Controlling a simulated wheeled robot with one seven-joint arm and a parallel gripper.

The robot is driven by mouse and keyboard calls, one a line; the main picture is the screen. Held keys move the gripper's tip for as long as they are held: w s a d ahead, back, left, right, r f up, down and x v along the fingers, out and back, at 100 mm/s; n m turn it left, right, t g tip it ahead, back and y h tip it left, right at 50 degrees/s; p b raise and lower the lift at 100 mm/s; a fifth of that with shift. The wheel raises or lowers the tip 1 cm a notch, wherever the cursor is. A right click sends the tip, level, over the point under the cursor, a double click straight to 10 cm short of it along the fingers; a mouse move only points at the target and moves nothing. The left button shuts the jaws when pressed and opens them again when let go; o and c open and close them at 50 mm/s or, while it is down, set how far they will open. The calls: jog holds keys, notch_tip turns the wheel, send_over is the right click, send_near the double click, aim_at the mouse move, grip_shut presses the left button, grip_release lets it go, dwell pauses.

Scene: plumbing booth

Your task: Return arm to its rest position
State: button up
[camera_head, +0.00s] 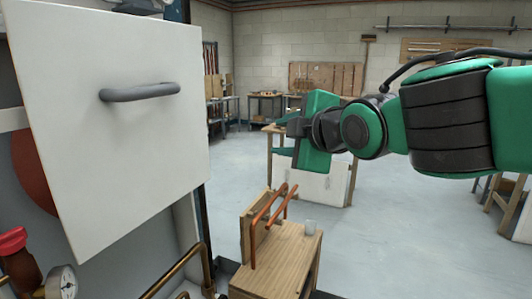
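My arm (448,122), green and black, reaches in from the right edge in the head view, roughly level. My gripper (280,137) is at its left end, above the floor, pointing left. Its two fingers look apart, one above the other, with nothing visible between them. The gripper is to the right of the white panel door and apart from it.
The white door (110,160) with a grey handle (139,92) stands at the left. A red-handled valve (14,243) and a gauge (61,283) sit below it. Open floor lies around.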

jog(key=s+d+f+m+g+h, duration=0.2)
jog(key=d+f+m, duration=0.3)
jog(key=d, duration=0.4)
jog(key=s+d+f+m+g+h, duration=0.1)
jog(key=d+f+m+g+h, duration=0.2)
jog(key=d+f, duration=0.5)
jog(key=s+d+f+m+g+h, duration=0.15)
jog(key=d+f+m, duration=0.3)
jog(key=d, duration=0.65)
jog(key=s+d+f+m+g, duration=0.2)
jog(key=s+d+f+m, duration=0.1)
jog(key=s, duration=0.4)
jog(key=s+d+f+m+g, duration=0.2)
jog(key=s+d+f+m, duration=0.1)
jog(key=s+m, duration=0.3)
jog(key=s+d+f+m+g, duration=0.2)
jog(key=s+d+f+m, duration=0.2)
jog(key=s, duration=0.6)
jog(key=shift+d+y, duration=0.35)
jog(key=shift+g, duration=0.25)
